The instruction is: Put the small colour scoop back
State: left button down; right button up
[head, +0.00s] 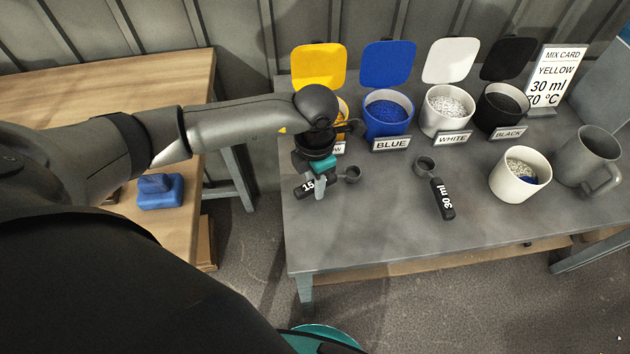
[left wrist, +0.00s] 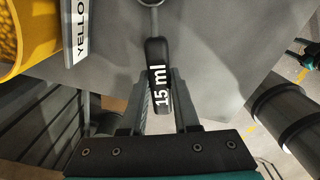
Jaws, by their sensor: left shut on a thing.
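My left gripper (head: 320,190) is shut on the black handle of the small 15 ml scoop (head: 352,175), near the left end of the grey table. In the left wrist view the handle (left wrist: 157,75) sits between the two fingers, and the bowl is partly cut off at the top. I cannot tell whether the scoop touches the table. A bigger 30 ml scoop (head: 435,187) lies on the table to the right. What looks like my right gripper (left wrist: 304,54) shows small at the right edge of the left wrist view; its jaws are unclear.
Open lidded bins stand at the back: yellow (head: 318,68), partly behind my arm, blue (head: 388,112), white (head: 446,110) and black (head: 502,108). A white cup (head: 518,178) with granules and a grey jug (head: 590,160) stand right, before a mix card (head: 556,78). The table's front middle is clear.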

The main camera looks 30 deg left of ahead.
pick_arm(q)
jog(key=shift+f, duration=0.2)
jog(key=c, duration=0.7)
grip_release()
jog(key=shift+o, duration=0.2)
jog(key=shift+r, duration=0.1)
jog(key=shift+r, duration=0.3)
notch_tip(320, 180, up, 12)
jog(key=p, duration=0.2)
jog(key=shift+f, duration=0.15)
